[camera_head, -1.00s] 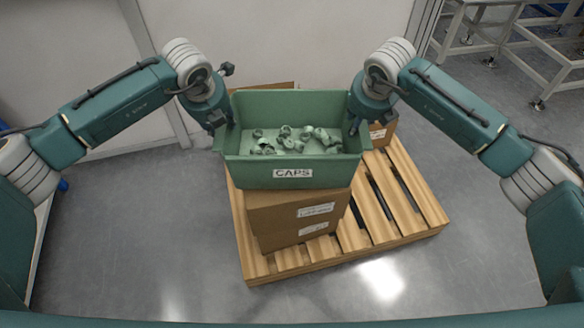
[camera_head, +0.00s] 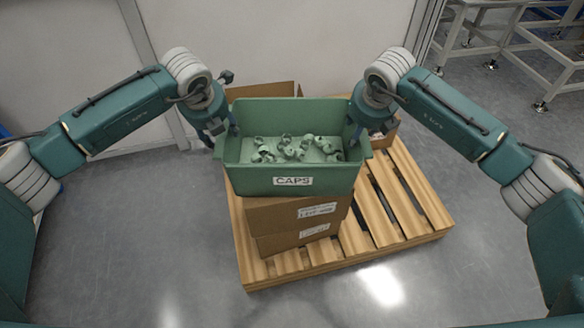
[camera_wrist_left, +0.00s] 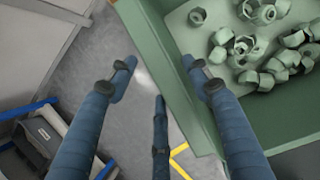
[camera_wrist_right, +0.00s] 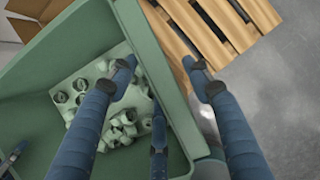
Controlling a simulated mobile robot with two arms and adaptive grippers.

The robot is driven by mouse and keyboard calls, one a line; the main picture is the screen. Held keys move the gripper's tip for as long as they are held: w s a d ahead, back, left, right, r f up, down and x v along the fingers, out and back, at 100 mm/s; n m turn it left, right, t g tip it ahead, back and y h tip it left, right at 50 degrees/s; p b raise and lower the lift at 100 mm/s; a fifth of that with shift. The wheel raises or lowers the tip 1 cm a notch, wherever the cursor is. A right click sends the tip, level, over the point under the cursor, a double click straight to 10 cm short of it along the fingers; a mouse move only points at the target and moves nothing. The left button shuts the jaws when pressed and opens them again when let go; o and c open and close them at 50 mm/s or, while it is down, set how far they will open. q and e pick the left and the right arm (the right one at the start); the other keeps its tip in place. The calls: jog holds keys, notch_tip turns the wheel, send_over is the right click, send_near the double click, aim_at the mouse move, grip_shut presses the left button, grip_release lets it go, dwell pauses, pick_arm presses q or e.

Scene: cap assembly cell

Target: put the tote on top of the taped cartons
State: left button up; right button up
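The green tote (camera_head: 255,184), labelled CAPS and holding several pale green caps (camera_head: 290,150), sits level over the stack of taped cartons (camera_head: 290,220). It appears to rest on them, though the contact is mostly hidden. My left gripper (camera_head: 220,132) is at its left wall. In the left wrist view its fingers (camera_wrist_left: 160,75) are spread, one outside the wall and one inside, with gaps. My right gripper (camera_head: 368,128) is at the right wall. In the right wrist view its fingers (camera_wrist_right: 160,75) also stand apart astride the wall (camera_wrist_right: 146,60).
The cartons stand on the left part of a wooden pallet (camera_head: 400,195), whose right slats are bare. Other cardboard (camera_head: 260,90) shows behind the tote. A metal frame table (camera_head: 510,50) stands at the back right. The floor in front is clear.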

pick_arm(q)
jog(key=shift+d, duration=0.15)
pick_arm(e)
jog(key=shift+a, duration=0.1)
pick_arm(q)
jog(key=shift+s+r, duration=0.1)
jog(key=shift+r, duration=0.05)
pick_arm(e)
jog(key=shift+a+r, duration=0.1)
jog(key=shift+r, duration=0.1)
pick_arm(q)
jog(key=v, duration=1.1)
jog(key=shift+r, duration=0.35)
pick_arm(e)
jog(key=v, duration=1.1)
jog(key=shift+s+r, duration=0.2)
jog(key=shift+r, duration=0.15)
pick_arm(q)
jog(key=shift+s+f, duration=0.1)
jog(key=shift+s, duration=0.05)
pick_arm(e)
jog(key=shift+s+f, duration=0.1)
